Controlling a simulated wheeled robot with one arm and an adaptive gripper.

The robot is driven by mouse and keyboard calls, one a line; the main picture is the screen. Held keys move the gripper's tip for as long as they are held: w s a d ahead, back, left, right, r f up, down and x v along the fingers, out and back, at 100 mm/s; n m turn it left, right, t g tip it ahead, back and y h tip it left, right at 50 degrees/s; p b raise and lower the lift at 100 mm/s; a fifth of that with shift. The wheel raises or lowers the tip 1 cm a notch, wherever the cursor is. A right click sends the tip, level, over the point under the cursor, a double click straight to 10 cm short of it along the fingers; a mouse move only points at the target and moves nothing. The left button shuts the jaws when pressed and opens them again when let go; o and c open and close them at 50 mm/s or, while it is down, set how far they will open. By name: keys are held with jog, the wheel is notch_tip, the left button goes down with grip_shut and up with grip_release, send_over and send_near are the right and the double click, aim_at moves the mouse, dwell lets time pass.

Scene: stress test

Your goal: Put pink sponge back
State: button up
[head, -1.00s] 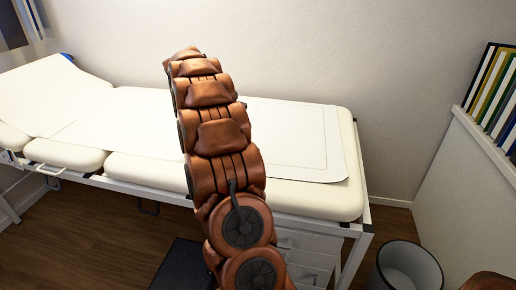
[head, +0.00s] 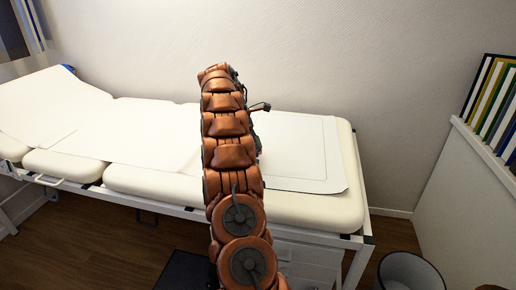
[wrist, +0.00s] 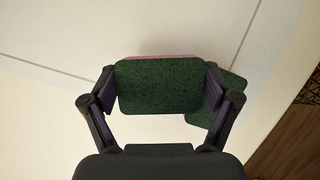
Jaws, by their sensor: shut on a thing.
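In the wrist view my gripper (wrist: 160,82) is shut on a sponge (wrist: 158,92), one finger at each side. Its dark green face is toward the camera and a thin pink edge shows along its top. A second green piece (wrist: 236,88) shows behind it to the right, partly hidden by the held sponge and the right finger. Whether the two touch, I cannot tell. In the head view a dark part of my gripper (head: 262,106) shows beside the top of my arm, over the cream couch (head: 140,180). The sponge is hidden there.
White sheets (head: 310,150) lie on the couch, which stands along the wall. A bin (head: 410,270) stands on the floor at front right. A white cabinet (head: 460,190) with upright binders (head: 492,105) stands at the right. The couch's left part is clear.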

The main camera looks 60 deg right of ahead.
jog(key=shift+d, duration=1.15)
jog(key=shift+f+b, duration=0.45)
jog(key=shift+f, duration=1.4)
jog(key=o, duration=0.8)
